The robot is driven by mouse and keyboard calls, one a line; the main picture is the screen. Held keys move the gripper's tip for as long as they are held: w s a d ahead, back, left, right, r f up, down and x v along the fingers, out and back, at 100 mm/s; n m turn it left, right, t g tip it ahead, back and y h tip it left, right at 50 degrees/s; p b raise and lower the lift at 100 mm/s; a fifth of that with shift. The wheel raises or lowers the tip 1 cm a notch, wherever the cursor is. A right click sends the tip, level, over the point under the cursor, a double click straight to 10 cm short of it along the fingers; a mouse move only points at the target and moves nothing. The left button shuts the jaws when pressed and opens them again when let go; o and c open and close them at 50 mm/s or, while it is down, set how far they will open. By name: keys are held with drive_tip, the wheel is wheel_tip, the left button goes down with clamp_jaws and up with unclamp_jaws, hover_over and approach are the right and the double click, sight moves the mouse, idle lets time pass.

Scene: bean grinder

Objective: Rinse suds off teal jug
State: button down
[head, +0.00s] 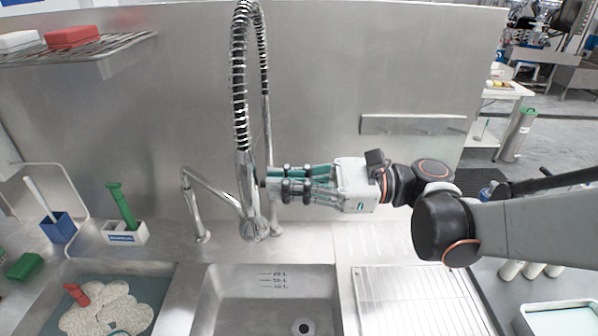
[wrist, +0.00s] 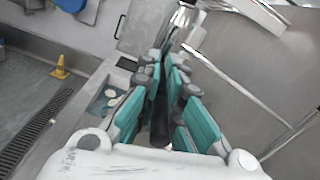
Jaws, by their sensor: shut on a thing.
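My gripper (head: 277,186) is level in front of the steel back wall, shut on the chrome spray head (head: 249,195) of the hanging spring hose. In the wrist view its teal-padded fingers (wrist: 165,70) point toward the chrome spray part (wrist: 183,18). The spray head hangs above the back edge of the middle sink basin (head: 215,305), which looks empty around its drain. No whole teal jug shows. A teal curved edge (head: 118,332) in the suds of the left basin is cut off by the frame; I cannot tell if it is the jug.
White suds (head: 105,312) and a red object (head: 77,294) lie in the left basin. A green brush (head: 122,205) and a blue holder (head: 60,227) stand behind it. A bent faucet pipe (head: 212,190) is left of the spray head. The ribbed drainboard (head: 420,300) at right is clear.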

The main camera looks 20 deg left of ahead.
drive_tip(key=shift+f+y+b, duration=0.4)
drive_tip(key=shift+b, duration=0.75)
drive_tip(key=shift+r+g+y, duration=0.15)
drive_tip(key=shift+g+y, duration=0.15)
drive_tip(key=c, duration=1.7)
unclamp_jaws()
drive_tip(key=shift+o, duration=0.2)
drive_tip(key=v, duration=1.2)
